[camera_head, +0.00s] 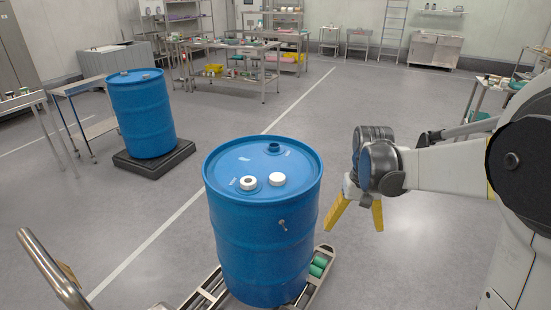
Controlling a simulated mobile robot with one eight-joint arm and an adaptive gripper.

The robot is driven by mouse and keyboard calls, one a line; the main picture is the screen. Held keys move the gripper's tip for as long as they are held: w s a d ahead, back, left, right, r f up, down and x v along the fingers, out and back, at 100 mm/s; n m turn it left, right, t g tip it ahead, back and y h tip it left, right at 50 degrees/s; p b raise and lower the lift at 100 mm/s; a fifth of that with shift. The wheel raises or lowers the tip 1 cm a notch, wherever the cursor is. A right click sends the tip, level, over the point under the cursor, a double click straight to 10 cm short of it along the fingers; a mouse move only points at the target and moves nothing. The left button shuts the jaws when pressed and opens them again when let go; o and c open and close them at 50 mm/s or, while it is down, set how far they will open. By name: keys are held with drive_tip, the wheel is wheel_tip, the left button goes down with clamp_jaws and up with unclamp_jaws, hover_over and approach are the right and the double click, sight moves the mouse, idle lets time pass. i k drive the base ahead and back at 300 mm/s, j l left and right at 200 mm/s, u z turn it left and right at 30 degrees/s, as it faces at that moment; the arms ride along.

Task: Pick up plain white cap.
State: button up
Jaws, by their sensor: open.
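The plain white cap (278,179) lies on the top of the near blue drum (238,240), towards its front. A second white cap (249,183) with a dark centre sits just left of it, a small gap apart. My gripper (354,228) has two yellow fingers spread apart and pointing down. It is to the right of the drum, clear of it, and nothing shows between the fingers. The plain cap is in full view.
A dark raised fitting (273,147) stands at the back of the drum top. A small tap (282,224) sticks out of its side. Another blue drum (142,115) is on a black pallet at left. Open floor lies behind.

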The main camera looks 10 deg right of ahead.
sight(277, 178)
drive_tip(key=i+l+u, duration=1.25)
drive_tip(key=l, duration=0.25)
drive_tip(key=i, duration=0.05)
